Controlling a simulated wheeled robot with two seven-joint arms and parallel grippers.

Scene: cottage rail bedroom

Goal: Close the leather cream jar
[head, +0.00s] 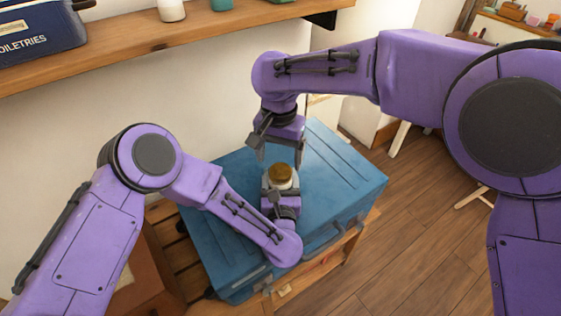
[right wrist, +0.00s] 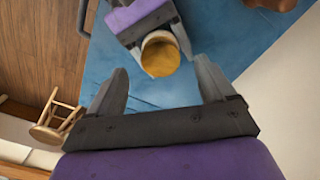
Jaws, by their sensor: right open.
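The leather cream jar (head: 279,177) has a pale body and a round golden-brown top. It is over the blue case, between the fingers of my left gripper (head: 279,187). In the right wrist view, the jar's brown top (right wrist: 160,58) faces the camera, and the left gripper's dark fingers (right wrist: 154,38) flank it closely. I cannot tell whether the top is a seated lid. My right gripper (head: 279,155) is open and empty just above the jar, pointing down. Its two fingers (right wrist: 159,75) also show apart in the right wrist view, with the jar beyond them.
The blue case (head: 340,170) lies on a slatted wooden bench (head: 172,235). A wooden shelf (head: 190,33) above holds a toiletries bag (head: 40,32) and a white container (head: 171,10). A stool (right wrist: 55,122) stands on the wood floor. The case top right of the jar is clear.

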